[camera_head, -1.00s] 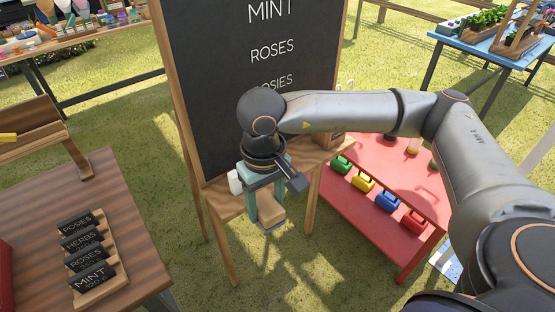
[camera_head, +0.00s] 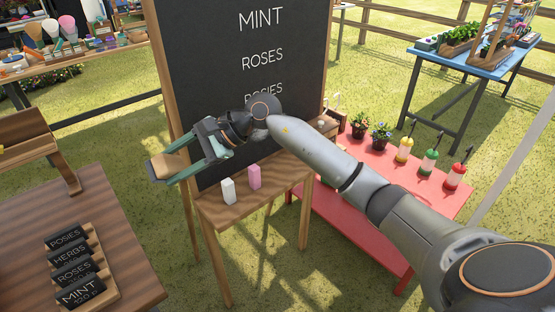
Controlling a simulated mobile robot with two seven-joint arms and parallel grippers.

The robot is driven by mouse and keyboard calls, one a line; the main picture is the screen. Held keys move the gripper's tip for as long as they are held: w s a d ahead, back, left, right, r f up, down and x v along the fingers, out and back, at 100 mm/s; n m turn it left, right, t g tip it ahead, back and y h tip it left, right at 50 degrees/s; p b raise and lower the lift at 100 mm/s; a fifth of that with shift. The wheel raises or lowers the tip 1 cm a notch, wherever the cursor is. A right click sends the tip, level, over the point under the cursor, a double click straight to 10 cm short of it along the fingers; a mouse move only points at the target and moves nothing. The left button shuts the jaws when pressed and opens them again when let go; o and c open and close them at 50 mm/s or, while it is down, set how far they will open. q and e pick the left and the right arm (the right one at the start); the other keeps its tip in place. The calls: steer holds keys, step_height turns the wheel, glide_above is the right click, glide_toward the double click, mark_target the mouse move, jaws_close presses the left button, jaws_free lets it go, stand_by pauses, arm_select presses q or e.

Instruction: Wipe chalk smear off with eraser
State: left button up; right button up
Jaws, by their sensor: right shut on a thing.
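The black chalkboard (camera_head: 205,70) stands in a wooden frame, with MINT, ROSES and a partly covered POSIES lettered in white. I see no clear chalk smear; my arm hides part of the lower board. My right gripper (camera_head: 172,166) is shut on the eraser (camera_head: 164,171), a light wooden block. The gripper points left, and the eraser is at the board's left frame post in the picture, above ledge height. I cannot tell if it touches the post. My left gripper is out of view.
A white block (camera_head: 228,190) and a pink block (camera_head: 254,177) stand on the easel's wooden ledge (camera_head: 270,193). A brown table (camera_head: 120,268) with a rack of name signs (camera_head: 75,262) is at left. A red table (camera_head: 375,240) with flowerpots and bottles is at right.

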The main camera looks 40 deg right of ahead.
steer(key=w+d+f+m+t+h+b, duration=0.1)
steer(key=d+f+m+t+h, duration=0.25)
steer(key=d, duration=0.55)
steer(key=d+f+m+t+h, duration=0.3)
steer(key=d+f+m+t, duration=0.15)
steer(key=d, duration=0.45)
steer(key=w+d+f+m+t+h+b, duration=0.1)
steer(key=d+f+m+t+h, duration=0.25)
steer(key=d, duration=0.55)
steer(key=shift+t, duration=0.35)
steer(key=w, duration=0.2)
steer(key=w+b, duration=0.1)
steer(key=w, duration=0.2)
steer(key=shift+w+a+f, duration=0.1)
steer(key=shift+w+a, duration=0.2)
steer(key=shift+w, duration=0.05)
steer(key=shift+w+b, duration=0.4)
steer(key=shift+w, duration=0.5)
steer(key=shift+b, duration=0.35)
